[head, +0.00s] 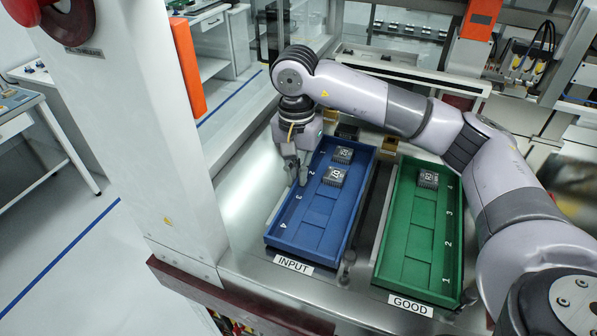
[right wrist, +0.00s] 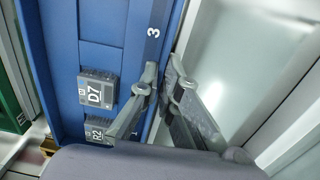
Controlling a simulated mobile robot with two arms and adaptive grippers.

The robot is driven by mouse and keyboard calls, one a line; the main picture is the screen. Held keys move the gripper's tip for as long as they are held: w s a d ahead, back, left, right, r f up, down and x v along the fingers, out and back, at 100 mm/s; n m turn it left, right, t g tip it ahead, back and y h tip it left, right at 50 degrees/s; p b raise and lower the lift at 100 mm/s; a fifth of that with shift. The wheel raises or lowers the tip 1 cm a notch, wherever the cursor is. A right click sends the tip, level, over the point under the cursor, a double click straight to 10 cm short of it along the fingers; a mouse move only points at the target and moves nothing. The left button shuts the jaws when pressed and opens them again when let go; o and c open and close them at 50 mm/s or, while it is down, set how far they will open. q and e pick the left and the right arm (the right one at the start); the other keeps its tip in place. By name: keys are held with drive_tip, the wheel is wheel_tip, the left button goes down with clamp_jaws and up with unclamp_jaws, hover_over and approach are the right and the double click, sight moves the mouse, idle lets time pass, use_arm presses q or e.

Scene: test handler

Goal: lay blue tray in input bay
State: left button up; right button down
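The blue tray (head: 309,210) lies in the bay marked INPUT (head: 293,264), looking flat, its near end just behind the label. Two grey chip blocks sit in its far part; the right wrist view shows them as D7 (right wrist: 97,90) and R2 (right wrist: 98,133). My right gripper (head: 297,178) points down at the tray's left wall. In the right wrist view its fingers (right wrist: 164,75) are close together, one on each side of the blue wall (right wrist: 172,28) near the number 3, and look shut on it. The exact contact is hard to see. My left gripper is out of view.
A green tray (head: 409,257) with one chip block (head: 428,179) lies to the right, behind the GOOD label (head: 410,305). A small post (head: 347,268) stands between the trays. A white column (head: 150,150) rises at left. Bare metal deck (head: 245,205) lies left of the blue tray.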

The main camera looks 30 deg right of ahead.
drive_tip(key=shift+s+f+b, duration=0.1)
drive_tip(key=shift+f+b, duration=0.2)
drive_tip(key=shift+f, duration=0.1)
drive_tip(key=c, duration=1.7)
unclamp_jaws()
drive_tip(key=shift+s+f, duration=0.15)
drive_tip(key=shift+s, duration=0.05)
drive_tip(key=shift+w+f, duration=0.1)
drive_tip(key=r, duration=1.2)
drive_tip(key=shift+w+r, duration=0.2)
drive_tip(key=shift+r, duration=0.1)
